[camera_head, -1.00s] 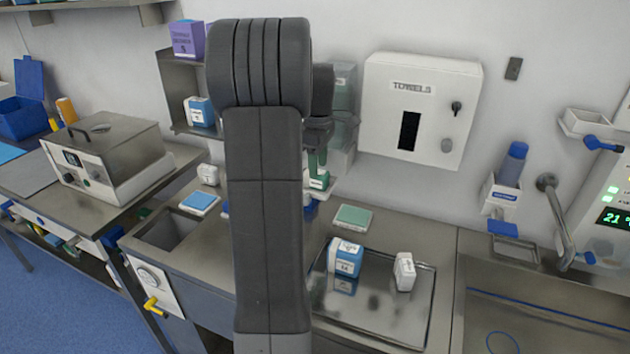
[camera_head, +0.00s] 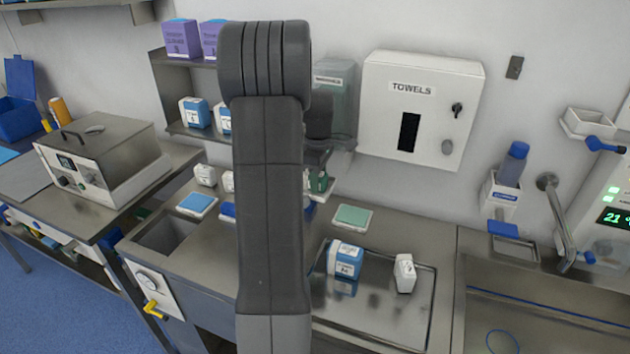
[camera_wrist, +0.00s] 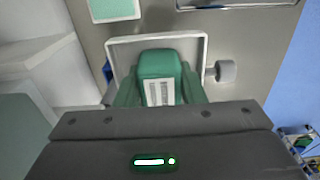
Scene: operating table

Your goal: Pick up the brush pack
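The brush pack (camera_wrist: 158,66) appears to be the green pack with a white printed label in the wrist view. It sits in a white-rimmed holder (camera_wrist: 204,54). My gripper (camera_wrist: 160,88) has green fingers on the left and right of the pack, very close to its sides. Whether they touch it cannot be told. In the head view my gripper (camera_head: 317,183) is low at the holder, partly behind my own arm. The pack is mostly hidden there.
A green-topped flat pad (camera_head: 352,215) lies on the counter just in front of the holder. A metal tray (camera_head: 385,318) holds a blue-and-white pack (camera_head: 346,260) and a white box (camera_head: 404,273). The towel dispenser (camera_head: 420,105) is on the wall, with a shelf (camera_head: 160,80) at left.

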